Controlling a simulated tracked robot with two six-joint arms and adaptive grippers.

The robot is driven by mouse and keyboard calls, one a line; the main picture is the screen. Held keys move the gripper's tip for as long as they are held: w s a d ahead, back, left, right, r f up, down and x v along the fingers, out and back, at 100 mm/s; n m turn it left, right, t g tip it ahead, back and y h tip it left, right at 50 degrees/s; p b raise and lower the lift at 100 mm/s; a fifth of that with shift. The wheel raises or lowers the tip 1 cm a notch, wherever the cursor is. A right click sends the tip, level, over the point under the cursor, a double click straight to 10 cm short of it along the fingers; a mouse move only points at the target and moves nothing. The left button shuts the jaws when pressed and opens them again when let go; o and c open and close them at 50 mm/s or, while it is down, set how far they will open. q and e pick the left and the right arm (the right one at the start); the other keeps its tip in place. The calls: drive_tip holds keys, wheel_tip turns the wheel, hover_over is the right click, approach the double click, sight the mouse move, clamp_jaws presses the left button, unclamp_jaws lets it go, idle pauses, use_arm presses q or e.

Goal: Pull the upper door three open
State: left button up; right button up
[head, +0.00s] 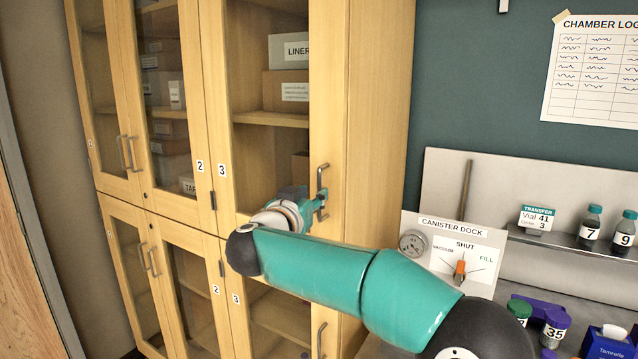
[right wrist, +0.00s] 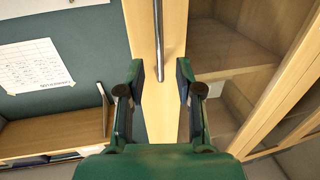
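The upper door three (head: 221,185) is a pale wood frame with a glass pane, marked 3, and looks shut. Its upright metal handle (head: 322,176) is on the right stile. My right gripper (head: 322,204) is at the handle's lower part in the head view, and its far finger is partly hidden. In the right wrist view, my right gripper (right wrist: 161,75) is open, with one finger on each side of the handle bar (right wrist: 161,35) and gaps on both sides. My left gripper is out of view.
Upper door two (head: 199,110) is left of door three, and lower doors (head: 216,268) are below. To the right are a canister dock panel (head: 455,245) and a shelf with vials (head: 590,225). Boxes (head: 288,52) stand behind the glass.

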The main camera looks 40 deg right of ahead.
sight(318, 188)
drive_tip(key=p+x, duration=0.1)
drive_tip(key=x, duration=0.4)
drive_tip(key=shift+w+d, duration=0.1)
clamp_jaws()
